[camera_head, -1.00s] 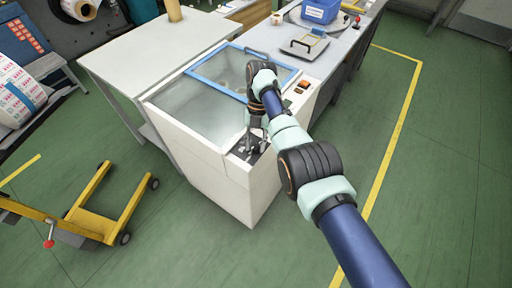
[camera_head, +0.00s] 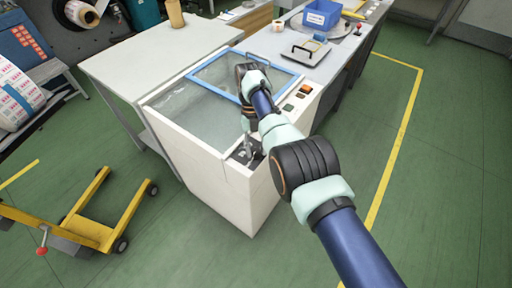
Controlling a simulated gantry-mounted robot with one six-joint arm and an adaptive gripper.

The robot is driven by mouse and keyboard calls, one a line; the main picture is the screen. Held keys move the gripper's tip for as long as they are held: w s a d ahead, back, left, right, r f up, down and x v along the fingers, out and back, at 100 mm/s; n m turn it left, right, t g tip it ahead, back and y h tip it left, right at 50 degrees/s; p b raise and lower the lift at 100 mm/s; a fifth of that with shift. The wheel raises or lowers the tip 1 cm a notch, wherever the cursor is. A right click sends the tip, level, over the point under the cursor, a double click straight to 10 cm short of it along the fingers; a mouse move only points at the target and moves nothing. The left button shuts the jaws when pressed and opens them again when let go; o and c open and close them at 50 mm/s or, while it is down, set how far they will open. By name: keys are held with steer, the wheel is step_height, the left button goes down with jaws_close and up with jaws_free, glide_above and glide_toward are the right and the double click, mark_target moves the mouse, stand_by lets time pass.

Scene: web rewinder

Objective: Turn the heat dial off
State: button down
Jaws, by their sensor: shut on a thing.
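A white machine (camera_head: 222,185) with a glass top and a blue frame stands in the middle of the view. Its control strip runs along the right edge of the top. My gripper (camera_head: 248,157) points down at the dark near end of that strip and is shut. The heat dial is too small and too covered by my fingers to make out; the fingers are closed at the spot where it appears to sit.
Orange and dark buttons (camera_head: 304,90) sit farther up the strip. A grey bench behind carries a handled plate (camera_head: 306,51) and a blue bin (camera_head: 322,13). A yellow pallet truck (camera_head: 95,225) stands at lower left. Green floor on the right is clear.

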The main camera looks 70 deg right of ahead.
steer(key=shift+f, duration=0.1)
steer(key=c, duration=0.7)
jaws_free()
steer(key=shift+c, duration=0.2)
